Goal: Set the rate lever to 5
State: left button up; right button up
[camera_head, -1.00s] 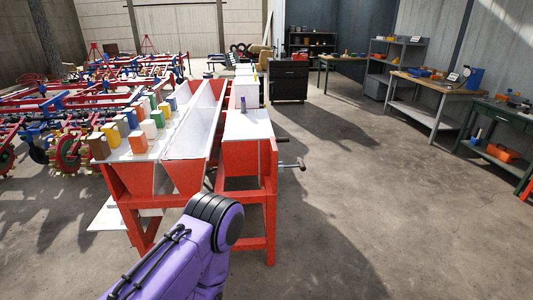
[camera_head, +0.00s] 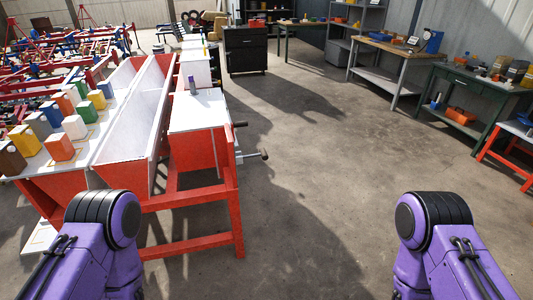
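The red planter frame (camera_head: 236,217) stands left of centre, with a long open white hopper (camera_head: 127,121) and a white-topped box (camera_head: 198,111). A metal rod with a dark end knob (camera_head: 264,155) sticks out from the box's right side. A shorter dark knob (camera_head: 240,124) sits above it. I cannot tell whether either is the rate lever, and no number scale is readable. Purple links of both my arms show at the bottom left and bottom right, apart from the planter. Neither gripper is in view.
Several coloured blocks (camera_head: 74,127) stand on the white shelf at left. A small purple-grey bottle-like object (camera_head: 193,85) stands on the box. Workbenches (camera_head: 395,50) line the right. The concrete floor (camera_head: 330,190) right of the planter is clear.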

aim_at(262, 152)
jog(key=z, duration=0.55)
jog(key=k, duration=0.65)
jog(key=z, duration=0.85)
jog(key=i, duration=2.8)
jog(key=u, duration=1.15)
jog(key=i, duration=0.8)
jog(key=u, duration=0.75)
